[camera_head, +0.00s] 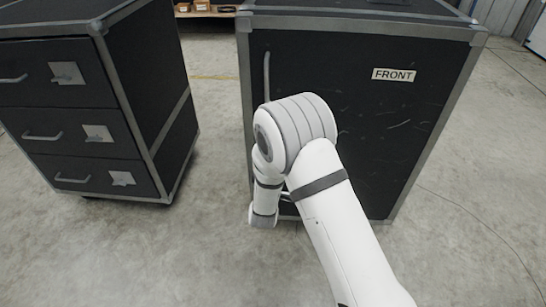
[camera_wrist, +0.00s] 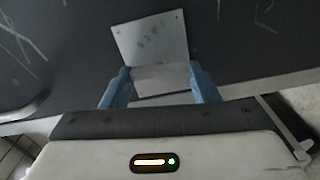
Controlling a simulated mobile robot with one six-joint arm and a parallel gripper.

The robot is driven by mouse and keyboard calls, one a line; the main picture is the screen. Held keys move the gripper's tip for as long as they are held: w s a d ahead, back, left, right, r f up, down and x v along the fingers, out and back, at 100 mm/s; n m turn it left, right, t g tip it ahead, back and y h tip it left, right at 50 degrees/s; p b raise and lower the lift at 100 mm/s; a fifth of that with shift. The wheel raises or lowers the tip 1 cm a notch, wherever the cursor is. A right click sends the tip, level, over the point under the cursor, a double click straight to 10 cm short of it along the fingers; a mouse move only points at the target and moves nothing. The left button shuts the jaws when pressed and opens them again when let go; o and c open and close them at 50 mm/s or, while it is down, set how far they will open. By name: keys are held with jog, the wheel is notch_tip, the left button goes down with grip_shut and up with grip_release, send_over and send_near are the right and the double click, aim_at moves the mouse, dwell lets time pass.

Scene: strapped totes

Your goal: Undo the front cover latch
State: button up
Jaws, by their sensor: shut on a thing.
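The front cover (camera_head: 370,130) is a black panel with grey metal edging and a white FRONT label (camera_head: 394,75). It looks closed in the head view. My arm stands before its lower left part and hides the latch and my gripper there. In the wrist view a flat metal latch plate (camera_wrist: 150,42) lies against the scuffed black cover (camera_wrist: 70,50). My gripper (camera_wrist: 160,80) has its two blue fingers on either side of the lower, folded part of the latch and is shut on it.
A grey vertical handle (camera_head: 267,75) sits on the cover's left side. A black drawer case (camera_head: 75,115) with handles and metal plates stands to the left, across a gap of bare floor. Concrete floor (camera_head: 470,220) is open to the right; a thin cable lies there.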

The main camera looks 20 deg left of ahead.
jog(key=shift+d+n, duration=0.15)
jog(key=shift+n, duration=0.65)
jog(key=shift+f, duration=0.1)
jog(key=o, duration=1)
jog(key=p+v, duration=0.2)
jog(key=v, duration=0.5)
jog(key=shift+s, duration=0.35)
